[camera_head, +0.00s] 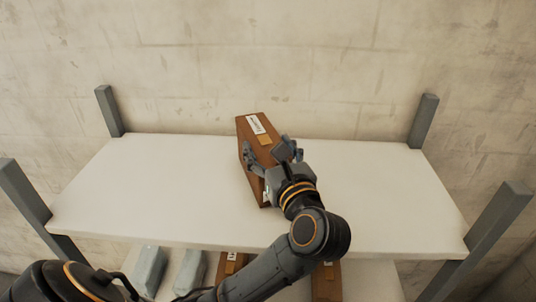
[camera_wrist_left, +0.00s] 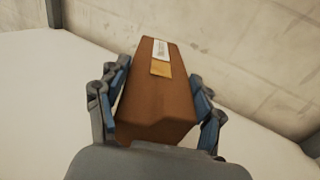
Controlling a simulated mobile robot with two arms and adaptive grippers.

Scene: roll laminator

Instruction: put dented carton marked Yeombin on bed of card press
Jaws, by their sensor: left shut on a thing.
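A brown carton (camera_head: 257,127) with a white label and an orange patch is at the middle of the white shelf; the label's lettering is too small to read for certain. My left gripper (camera_head: 270,152) is shut on this carton, with one finger on each side. In the left wrist view the carton (camera_wrist_left: 158,100) lies between the blue-padded fingers of the gripper (camera_wrist_left: 160,108), its label toward the far end. I cannot tell whether the carton touches the shelf. My right gripper is not in view. No card press shows.
The white upper shelf (camera_head: 130,190) is otherwise bare, with grey posts (camera_head: 424,120) at its corners. On the lower level are pale blue-grey packs (camera_head: 150,268) and more brown cartons (camera_head: 326,282). A stone wall stands close behind.

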